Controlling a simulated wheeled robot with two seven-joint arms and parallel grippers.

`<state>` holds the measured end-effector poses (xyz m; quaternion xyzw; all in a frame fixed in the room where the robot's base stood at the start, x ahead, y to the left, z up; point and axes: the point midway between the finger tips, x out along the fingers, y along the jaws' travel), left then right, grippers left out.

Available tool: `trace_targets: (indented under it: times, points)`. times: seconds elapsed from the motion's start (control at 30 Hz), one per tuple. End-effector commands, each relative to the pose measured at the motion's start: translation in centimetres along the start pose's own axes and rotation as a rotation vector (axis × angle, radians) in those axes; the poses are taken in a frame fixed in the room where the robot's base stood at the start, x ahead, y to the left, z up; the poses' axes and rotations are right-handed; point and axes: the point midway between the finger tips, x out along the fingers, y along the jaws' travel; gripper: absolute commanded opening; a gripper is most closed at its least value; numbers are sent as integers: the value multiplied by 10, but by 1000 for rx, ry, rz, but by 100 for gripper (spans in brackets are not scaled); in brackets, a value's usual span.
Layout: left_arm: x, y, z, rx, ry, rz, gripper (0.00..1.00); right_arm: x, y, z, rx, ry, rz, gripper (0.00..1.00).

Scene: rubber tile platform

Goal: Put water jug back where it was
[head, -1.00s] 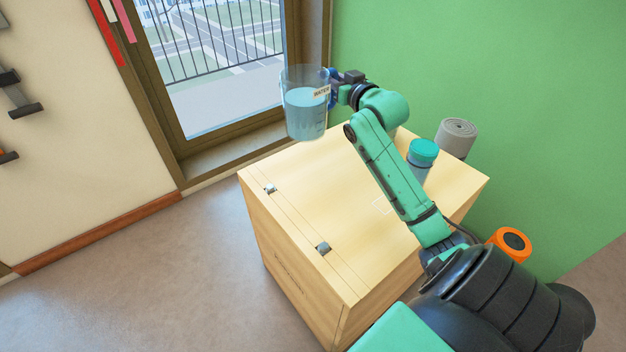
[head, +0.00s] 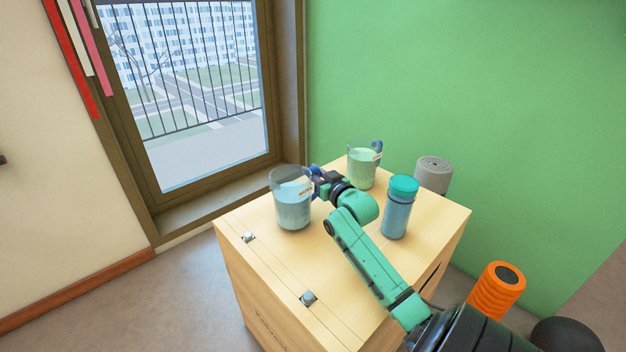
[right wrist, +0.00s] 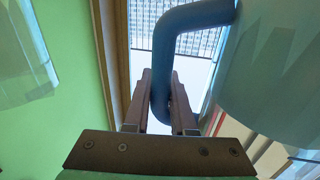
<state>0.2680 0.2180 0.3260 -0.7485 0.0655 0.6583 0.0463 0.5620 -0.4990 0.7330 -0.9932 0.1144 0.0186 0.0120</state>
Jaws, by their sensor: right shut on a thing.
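The water jug (head: 292,205) is a clear pitcher with bluish water and a small label, upright at the left part of the wooden box top (head: 262,262). I cannot tell whether its base touches the wood. My right gripper (head: 318,184) is shut on the jug's blue handle, on the jug's right side. In the right wrist view the handle (right wrist: 180,60) runs down between the fingers, with the clear jug wall (right wrist: 262,70) to its right. My left gripper is not in view.
A second clear pitcher (head: 362,168) with greenish liquid stands behind my gripper. A blue bottle with a teal lid (head: 397,212) stands to the right. A grey roll (head: 433,175) and an orange roller (head: 495,290) are beyond the box. The box's front left top is free apart from metal latches (head: 308,298).

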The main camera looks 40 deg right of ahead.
Motion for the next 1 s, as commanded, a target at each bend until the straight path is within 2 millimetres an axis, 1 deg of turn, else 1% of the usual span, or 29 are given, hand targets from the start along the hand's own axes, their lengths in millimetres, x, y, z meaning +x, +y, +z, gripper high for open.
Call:
trace_targets:
  times: [0.03,0.1,0.27,0.3,0.37,0.67,0.77,0.83,0.9,1.0]
  points:
    - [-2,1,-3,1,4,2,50,0,0,7,3,7,0,0]
    - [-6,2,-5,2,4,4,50,0,0,12,1,7,0,0]
    - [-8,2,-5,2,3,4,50,0,0,11,0,7,-1,0]
    - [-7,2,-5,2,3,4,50,0,0,14,-1,0,0,31]
    - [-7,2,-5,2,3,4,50,0,0,14,-1,0,0,53]
    - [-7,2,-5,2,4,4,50,0,0,14,-1,0,0,53]
    - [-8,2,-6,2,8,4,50,-4,0,13,0,0,0,53]
    - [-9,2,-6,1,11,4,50,-11,0,14,0,-1,0,53]
    - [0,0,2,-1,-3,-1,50,-21,0,14,0,-2,-1,53]
    - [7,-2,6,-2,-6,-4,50,-38,0,13,-2,-2,-1,53]
